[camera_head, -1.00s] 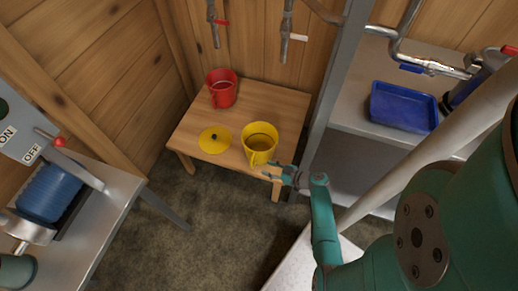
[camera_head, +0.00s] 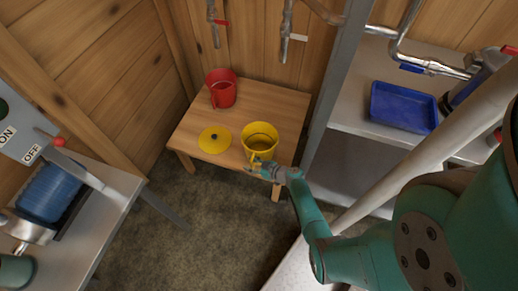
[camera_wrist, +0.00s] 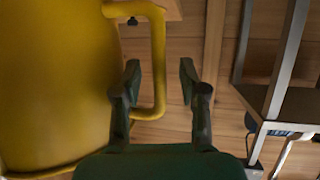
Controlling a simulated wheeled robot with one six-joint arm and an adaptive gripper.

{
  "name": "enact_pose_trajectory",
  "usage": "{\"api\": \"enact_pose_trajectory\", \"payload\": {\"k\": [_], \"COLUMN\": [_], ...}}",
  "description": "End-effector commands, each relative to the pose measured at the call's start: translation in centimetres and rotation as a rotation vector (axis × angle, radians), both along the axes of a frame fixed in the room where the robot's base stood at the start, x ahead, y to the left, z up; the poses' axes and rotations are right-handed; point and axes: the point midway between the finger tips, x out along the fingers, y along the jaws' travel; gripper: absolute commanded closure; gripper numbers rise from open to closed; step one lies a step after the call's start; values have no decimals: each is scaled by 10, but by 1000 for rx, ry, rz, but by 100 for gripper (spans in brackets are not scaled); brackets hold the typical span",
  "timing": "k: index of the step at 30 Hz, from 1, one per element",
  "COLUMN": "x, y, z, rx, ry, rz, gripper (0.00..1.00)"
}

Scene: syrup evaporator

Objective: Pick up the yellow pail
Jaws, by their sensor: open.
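The yellow pail (camera_head: 260,138) stands upright on the front right of a small wooden table, with its handle toward my arm. In the wrist view the pail (camera_wrist: 58,80) fills the left side, and its handle (camera_wrist: 158,60) reaches in between my fingers from the top. My gripper (camera_head: 259,163) is at the pail's front, by the handle. In the wrist view my gripper (camera_wrist: 158,80) is open, with one finger on each side of the handle's outer bar. I cannot tell whether either finger touches it.
A yellow lid (camera_head: 215,140) lies left of the pail on the wooden table (camera_head: 275,97). A red pail (camera_head: 222,90) stands behind it. A metal post (camera_head: 337,80) and a shelf with a blue tray (camera_head: 404,107) are to the right. Pipes with valves (camera_head: 286,35) hang above.

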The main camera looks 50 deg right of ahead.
Motion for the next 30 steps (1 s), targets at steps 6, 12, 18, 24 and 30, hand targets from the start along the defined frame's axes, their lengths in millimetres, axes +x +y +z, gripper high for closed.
{"api": "enact_pose_trajectory", "payload": {"k": [6, 12, 18, 24, 30], "x": [0, 0, 0, 0, 0], "y": [0, 0, -1, -1, 0], "z": [0, 0, 1, 2, 13], "rx": [0, 0, -1, -1, -4], "ry": [0, 0, -1, -1, -3], "rz": [-1, -1, -1, -1, 1], "gripper": [68, 100, 100, 100, 100]}}
